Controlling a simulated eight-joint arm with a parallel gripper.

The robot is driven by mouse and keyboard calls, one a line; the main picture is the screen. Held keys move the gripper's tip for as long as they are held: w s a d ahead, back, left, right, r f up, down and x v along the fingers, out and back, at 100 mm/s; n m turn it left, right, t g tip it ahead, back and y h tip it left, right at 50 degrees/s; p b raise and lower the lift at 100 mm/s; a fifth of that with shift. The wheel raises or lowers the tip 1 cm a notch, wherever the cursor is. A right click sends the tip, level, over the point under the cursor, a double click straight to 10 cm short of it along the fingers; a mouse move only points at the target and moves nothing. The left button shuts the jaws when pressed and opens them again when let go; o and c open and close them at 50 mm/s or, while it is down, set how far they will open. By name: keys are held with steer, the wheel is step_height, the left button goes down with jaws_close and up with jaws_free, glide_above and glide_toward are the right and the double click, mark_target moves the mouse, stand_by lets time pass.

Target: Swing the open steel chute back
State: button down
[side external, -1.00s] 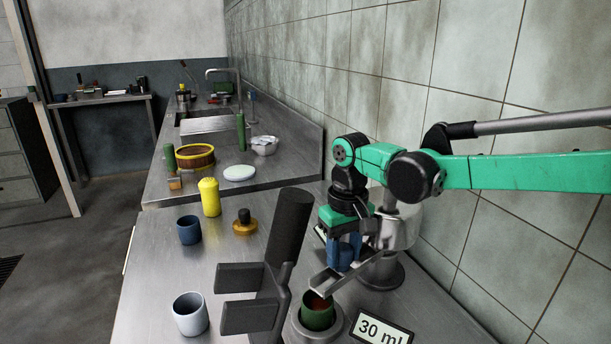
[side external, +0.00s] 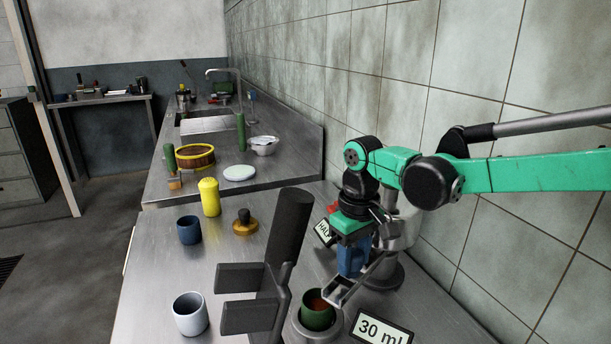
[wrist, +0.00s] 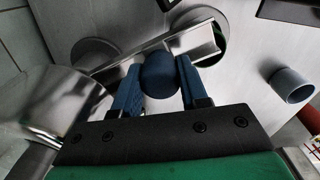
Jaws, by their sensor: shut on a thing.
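The open steel chute (side external: 338,293) slopes from the steel dispenser (side external: 410,228) toward the green cup (side external: 318,315), its lower end at the cup's right in the side view. The cup stands on a round grey base and holds something reddish-brown. In the wrist view the chute (wrist: 193,42) runs diagonally, with a round blue knob (wrist: 159,75) at its middle. My gripper (side external: 352,262) is shut on this knob, its blue fingers on either side of it in the wrist view (wrist: 158,84). The knob is hidden by the fingers in the side view.
A pale cup (side external: 190,315), dark blue cup (side external: 189,230) and yellow shaker (side external: 209,197) stand left. The tiled wall is close on the right.

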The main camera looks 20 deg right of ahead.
steer(key=s+d+n, duration=0.6)
steer(key=d+n, duration=0.4)
steer(key=n, duration=0.2)
steer(key=shift+d, duration=0.25)
stand_by(0.5)
steer(key=shift+c, duration=2.3)
jaws_free()
steer(key=shift+r, duration=2.8)
